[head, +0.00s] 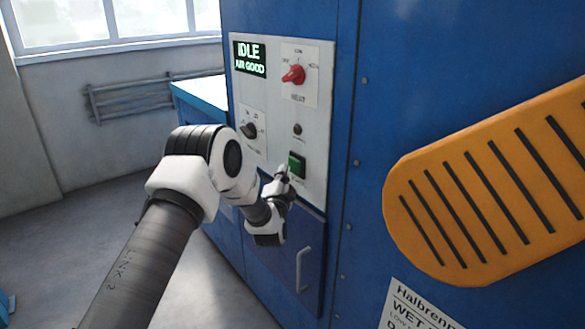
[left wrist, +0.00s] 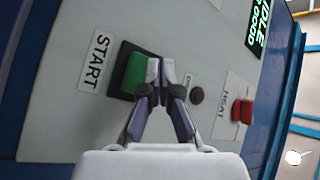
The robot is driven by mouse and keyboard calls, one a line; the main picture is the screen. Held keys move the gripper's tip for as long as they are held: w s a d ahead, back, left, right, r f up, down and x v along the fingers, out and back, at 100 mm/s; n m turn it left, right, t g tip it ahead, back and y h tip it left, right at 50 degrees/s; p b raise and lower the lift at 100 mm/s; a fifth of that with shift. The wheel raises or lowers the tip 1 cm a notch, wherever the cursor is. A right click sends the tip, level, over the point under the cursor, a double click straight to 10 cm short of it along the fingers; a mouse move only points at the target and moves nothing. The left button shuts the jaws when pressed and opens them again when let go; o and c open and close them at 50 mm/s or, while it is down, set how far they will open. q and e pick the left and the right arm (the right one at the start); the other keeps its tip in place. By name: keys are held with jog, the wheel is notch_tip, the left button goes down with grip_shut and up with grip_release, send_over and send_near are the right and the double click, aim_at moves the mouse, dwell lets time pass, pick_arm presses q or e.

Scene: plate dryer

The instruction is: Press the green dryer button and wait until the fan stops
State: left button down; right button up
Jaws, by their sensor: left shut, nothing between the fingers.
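The green button (head: 297,165) sits in a dark square frame low on the white control panel (head: 313,131) of the blue machine. It also shows in the left wrist view (left wrist: 135,74), beside a START label (left wrist: 95,61). My left gripper (head: 284,172) is shut and empty, its tips at the button's edge. In the left wrist view my fingertips (left wrist: 160,70) overlap the button's side nearest the small dark knob; I cannot tell whether they touch it. The display (head: 250,59) reads IDLE and AIR GOOD. My right gripper is not in view.
A red rotary knob (head: 294,74) and a black knob (head: 249,130) are on the panel. A small dark round part (head: 297,130) sits above the button. A door with a handle (head: 303,269) is below. An orange slotted part (head: 485,190) juts in at the right.

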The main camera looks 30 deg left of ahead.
pick_arm(q)
jog(key=shift+w+d, duration=0.15)
jog(key=shift+w, duration=0.1)
jog(key=shift+w+d, duration=0.15)
jog(key=shift+w, duration=0.3)
dwell(0.6)
jog(key=shift+s, duration=0.1)
jog(key=shift+s+a, duration=0.35)
jog(key=shift+s, duration=0.4)
jog(key=s, duration=0.1)
jog(key=s+a+p, duration=0.1)
jog(key=s, duration=0.1)
jog(key=s+a+p, duration=0.1)
jog(key=shift+s, duration=0.3)
dwell(0.7)
